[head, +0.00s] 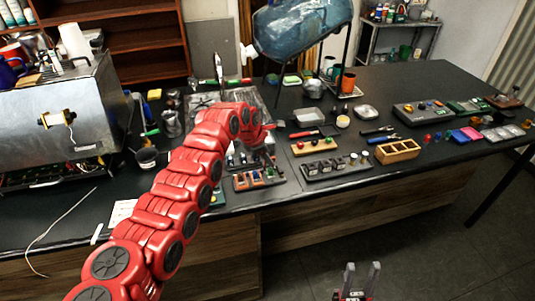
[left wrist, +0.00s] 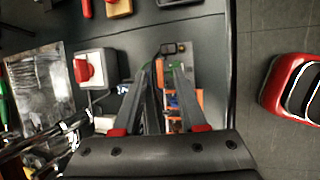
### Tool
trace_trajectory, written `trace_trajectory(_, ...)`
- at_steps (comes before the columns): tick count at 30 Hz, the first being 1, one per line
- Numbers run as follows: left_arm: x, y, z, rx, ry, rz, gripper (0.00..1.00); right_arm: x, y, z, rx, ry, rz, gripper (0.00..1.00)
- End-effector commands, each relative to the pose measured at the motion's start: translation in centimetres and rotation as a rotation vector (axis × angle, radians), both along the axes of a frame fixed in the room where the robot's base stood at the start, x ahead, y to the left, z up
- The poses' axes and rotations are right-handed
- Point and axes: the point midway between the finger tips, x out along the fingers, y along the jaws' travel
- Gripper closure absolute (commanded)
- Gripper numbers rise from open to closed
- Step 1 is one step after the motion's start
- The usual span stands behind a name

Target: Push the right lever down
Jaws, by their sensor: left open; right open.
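A small panel with orange parts (head: 270,174) lies near the front edge of the dark bench. In the left wrist view its orange parts (left wrist: 188,105) show between and beside my fingers. Which of these is the right lever I cannot tell; the fingers hide some of the panel. My left gripper (head: 253,158) hangs over the panel, pointing down, with its fingers apart and nothing held. It also shows in the left wrist view (left wrist: 162,75). I cannot tell whether it touches the panel. My right gripper (head: 361,272) is open and empty, low at the bottom, in front of the bench.
A steel machine (head: 60,118) stands at the left. A grey box with a red knob (left wrist: 86,71) is beside the panel in the left wrist view. A wooden compartment box (head: 398,151) and several small boards lie to the right. Floor in front is free.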

Motion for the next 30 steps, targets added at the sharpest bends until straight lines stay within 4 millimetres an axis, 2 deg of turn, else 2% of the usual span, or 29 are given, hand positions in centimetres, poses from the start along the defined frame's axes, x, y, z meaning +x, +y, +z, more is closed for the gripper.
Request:
trace_trajectory(5,0.0,-0.03,0.0,-0.001,0.0,0.0,0.59,0.0,0.0,-0.01,0.0,0.0,0.0,0.59)
trace_trajectory(8,0.0,-0.03,0.01,-0.001,0.0,0.0,0.73,0.0,0.0,-0.01,0.0,0.0,0.0,0.59)
trace_trajectory(12,0.0,-0.03,0.03,-0.001,0.0,0.0,0.98,0.0,0.0,-0.01,0.0,0.0,0.0,0.59)
trace_trajectory(13,-0.01,-0.04,0.02,-0.001,0.0,0.0,1.0,0.0,0.0,-0.01,0.0,0.0,0.0,0.59)
trace_trajectory(30,-0.19,-0.18,-0.13,0.002,-0.017,-0.002,1.0,0.0,0.0,-0.44,0.0,0.0,0.0,0.59)
